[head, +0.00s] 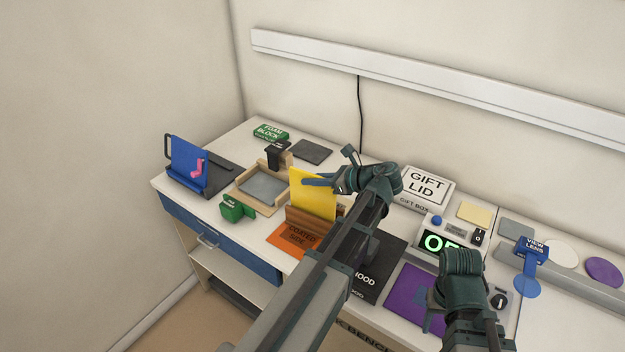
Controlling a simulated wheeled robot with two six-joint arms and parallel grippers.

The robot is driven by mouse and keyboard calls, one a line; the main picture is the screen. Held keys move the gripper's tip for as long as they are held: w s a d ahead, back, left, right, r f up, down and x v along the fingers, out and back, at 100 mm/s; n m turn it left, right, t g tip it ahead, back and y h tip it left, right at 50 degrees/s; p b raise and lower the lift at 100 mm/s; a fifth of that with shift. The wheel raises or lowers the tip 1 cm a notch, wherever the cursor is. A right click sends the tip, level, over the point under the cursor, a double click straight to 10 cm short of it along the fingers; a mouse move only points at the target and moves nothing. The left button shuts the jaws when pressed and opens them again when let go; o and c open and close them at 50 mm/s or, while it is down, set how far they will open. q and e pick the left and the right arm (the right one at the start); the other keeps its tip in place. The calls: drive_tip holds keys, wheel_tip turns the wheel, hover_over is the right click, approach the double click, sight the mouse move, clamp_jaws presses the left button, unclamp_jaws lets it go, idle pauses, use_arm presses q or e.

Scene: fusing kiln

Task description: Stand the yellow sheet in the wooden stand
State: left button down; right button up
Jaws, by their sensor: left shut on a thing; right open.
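The yellow sheet (308,202) stands upright, slightly tilted, near the middle of the bench. My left gripper (318,182) is shut on the yellow sheet near its upper part. The brown wooden stand (303,222) is directly at the sheet's lower edge. The front of the stand hides that edge, so I cannot tell whether the sheet rests in a slot or is held just above or behind it. My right gripper (430,308) is open and empty over the purple sheet (402,292) at the lower right.
An orange "coated side" mat (288,243) lies in front of the stand. A wooden frame with a grey panel (264,186) and a green block (234,209) are to its left. A blue panel (188,160) stands further left. A gift box (427,185) and kiln controller (447,240) are right.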

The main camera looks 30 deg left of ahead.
use_arm(q)
drive_tip(key=shift+f+b, duration=0.3)
drive_tip(key=shift+f, duration=0.2)
use_arm(e)
drive_tip(key=shift+f, duration=0.55)
use_arm(q)
drive_tip(key=shift+w+m+g, duration=0.4)
drive_tip(key=shift+w, duration=0.65)
drive_tip(key=shift+w+a+f+m+g+b, duration=0.15)
drive_tip(key=shift+w+m+g+b, duration=0.3)
drive_tip(key=shift+w, duration=0.55)
use_arm(e)
drive_tip(key=shift+f, duration=0.35)
use_arm(q)
drive_tip(key=shift+f, duration=0.1)
drive_tip(key=shift+w+f+m+g+b, duration=0.15)
drive_tip(key=shift+w+m+b, duration=0.1)
drive_tip(key=shift+w, duration=0.25)
drive_tip(key=shift+w+f+m+g+b, duration=0.1)
drive_tip(key=shift+w+f+m, duration=0.1)
drive_tip(key=shift+w, duration=0.3)
use_arm(e)
drive_tip(key=shift+f, duration=0.45)
